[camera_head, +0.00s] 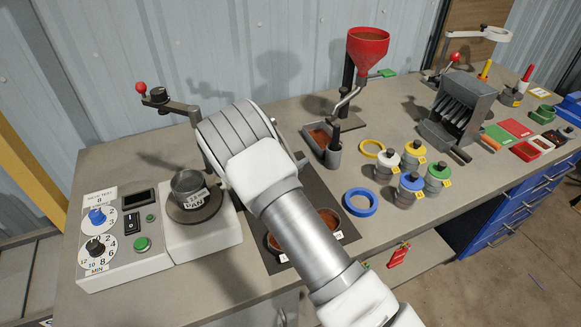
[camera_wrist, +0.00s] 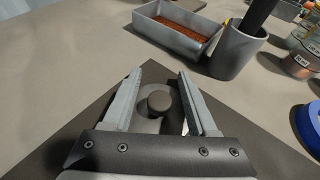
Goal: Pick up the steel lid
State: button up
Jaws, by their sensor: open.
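The steel lid (camera_wrist: 151,124) is a grey disc with a round dark knob (camera_wrist: 158,101), lying on the dark mat. In the wrist view it shows between the two fingers of my gripper (camera_wrist: 160,73). The gripper is open, with one finger on each side of the knob and visible space between them. The gripper's dark body hides the near part of the lid. How high the fingertips are above the mat is hard to tell. In the head view my arm covers the lid and the gripper's fingers.
A metal tray of copper-coloured scrap (camera_wrist: 178,35) and a grey cup (camera_wrist: 238,55) stand just beyond. A blue ring (camera_head: 360,202) and several weighted jars lie right. A sieve tester with a steel pan (camera_head: 187,184) stands left. Copper-filled bowls (camera_head: 329,217) sit beside my arm.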

grip_shut()
dwell(0.5)
